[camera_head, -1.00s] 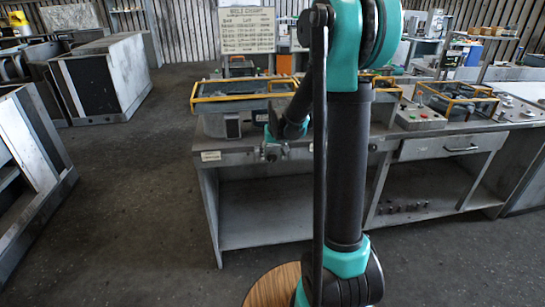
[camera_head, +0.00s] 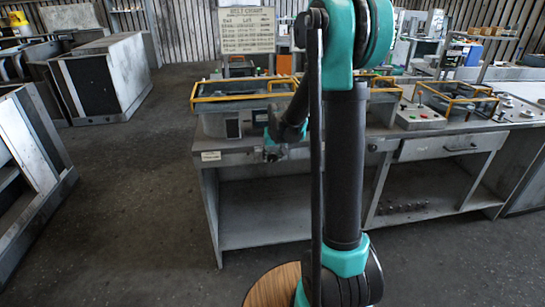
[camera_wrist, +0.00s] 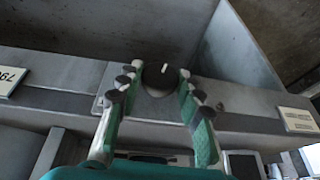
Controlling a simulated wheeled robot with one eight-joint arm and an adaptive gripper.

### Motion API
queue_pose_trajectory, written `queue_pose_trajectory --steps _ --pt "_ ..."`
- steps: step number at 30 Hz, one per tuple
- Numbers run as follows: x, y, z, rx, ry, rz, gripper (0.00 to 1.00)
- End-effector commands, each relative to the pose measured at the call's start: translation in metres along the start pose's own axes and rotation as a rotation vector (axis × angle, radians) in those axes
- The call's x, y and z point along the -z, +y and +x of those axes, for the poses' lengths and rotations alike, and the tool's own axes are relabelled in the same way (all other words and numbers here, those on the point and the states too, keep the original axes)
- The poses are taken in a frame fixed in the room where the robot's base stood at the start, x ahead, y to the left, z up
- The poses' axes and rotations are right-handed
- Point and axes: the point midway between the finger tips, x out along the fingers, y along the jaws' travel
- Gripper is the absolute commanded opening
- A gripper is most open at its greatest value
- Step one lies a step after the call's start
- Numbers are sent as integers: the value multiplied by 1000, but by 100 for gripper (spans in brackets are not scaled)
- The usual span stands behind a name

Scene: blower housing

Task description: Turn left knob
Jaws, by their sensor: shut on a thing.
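A round dark knob (camera_wrist: 160,76) with a white pointer mark sits on a grey plate on the metal front in the wrist view. The pointer stands near the top of the knob, close to upright. My gripper (camera_wrist: 159,70) has its two green fingers on either side of the knob, with the dark fingertip pads against its sides. It is shut on the knob. In the head view my gripper (camera_head: 271,152) is at the front edge of the workbench; the knob is hidden there.
Pale labels are on the metal front left (camera_wrist: 10,80) and right (camera_wrist: 298,120) of the knob. Yellow-framed units (camera_head: 235,92) stand on the workbench (camera_head: 225,157). A control box (camera_head: 419,118) with buttons stands further right. The floor left of the bench is clear.

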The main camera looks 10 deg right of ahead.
Motion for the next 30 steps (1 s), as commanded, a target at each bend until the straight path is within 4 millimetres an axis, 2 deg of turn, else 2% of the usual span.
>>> queue_pose_trajectory --steps 12,24,25,30 --pt "0 4 1 196 -1 84 7" --pt "0 3 0 225 0 93 7" --pt "0 4 0 225 0 93 38" --pt "0 3 0 224 0 93 57"
